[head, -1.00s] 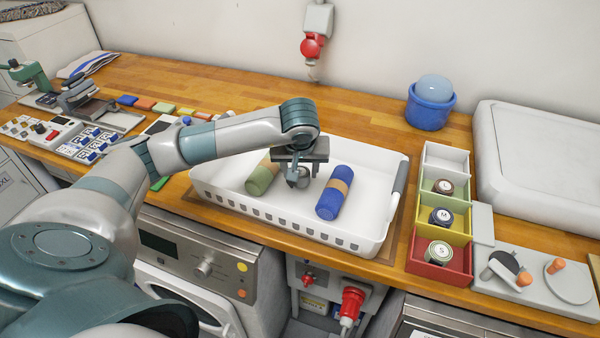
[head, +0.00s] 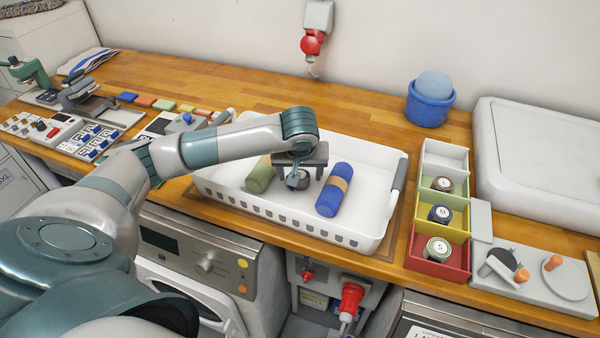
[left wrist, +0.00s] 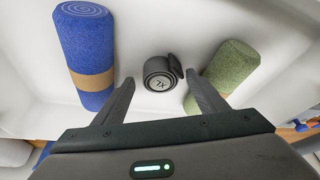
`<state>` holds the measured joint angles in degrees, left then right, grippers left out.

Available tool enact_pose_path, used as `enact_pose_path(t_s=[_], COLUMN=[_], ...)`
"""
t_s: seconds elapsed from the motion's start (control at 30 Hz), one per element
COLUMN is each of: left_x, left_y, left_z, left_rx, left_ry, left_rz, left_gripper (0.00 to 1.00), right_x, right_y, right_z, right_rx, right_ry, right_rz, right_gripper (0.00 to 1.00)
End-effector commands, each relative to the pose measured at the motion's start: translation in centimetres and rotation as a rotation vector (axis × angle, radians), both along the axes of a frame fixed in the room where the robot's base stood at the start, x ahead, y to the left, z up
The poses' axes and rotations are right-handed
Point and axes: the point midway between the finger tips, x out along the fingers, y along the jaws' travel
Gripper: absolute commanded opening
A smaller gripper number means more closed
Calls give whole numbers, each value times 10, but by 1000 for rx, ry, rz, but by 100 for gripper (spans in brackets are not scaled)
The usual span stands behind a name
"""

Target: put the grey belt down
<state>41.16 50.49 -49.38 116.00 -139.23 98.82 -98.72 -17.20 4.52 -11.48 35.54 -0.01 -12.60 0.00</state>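The grey belt (left wrist: 159,78) is a dark coil with an XL label. It appears to rest on the floor of the white basket, between a green roll (left wrist: 228,74) and a blue roll (left wrist: 87,55). In the head view the belt (head: 299,183) is partly hidden by my left gripper (head: 298,176). In the left wrist view the fingers of the left gripper (left wrist: 160,82) are spread, one on each side of the belt, with visible gaps. My right gripper is not in view.
The white basket (head: 377,225) stands on the wooden counter. To its right is a coloured compartment box (head: 437,265) with several labelled coils. A blue tub (head: 430,110) stands behind. The right part of the basket floor is clear.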

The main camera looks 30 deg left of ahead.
Motion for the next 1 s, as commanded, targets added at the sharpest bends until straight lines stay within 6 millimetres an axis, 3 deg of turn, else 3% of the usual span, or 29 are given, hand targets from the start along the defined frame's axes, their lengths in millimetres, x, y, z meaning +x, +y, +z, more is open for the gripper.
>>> enact_pose_path(t_s=[0.23,0.37,0.8,1.0], left_x=[0,-3,-27,-35], left_y=[0,-3,-19,-23], left_z=[4,14,82,104], left_rx=[0,-1,-1,0], left_ry=[0,-4,-7,-2], left_rz=[0,-1,-3,0], left_gripper=[66,66,66,66], right_x=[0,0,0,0], right_y=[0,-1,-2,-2], right_z=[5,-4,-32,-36], right_rx=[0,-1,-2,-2], right_ry=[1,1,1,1], right_rz=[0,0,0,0], right_gripper=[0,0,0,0])
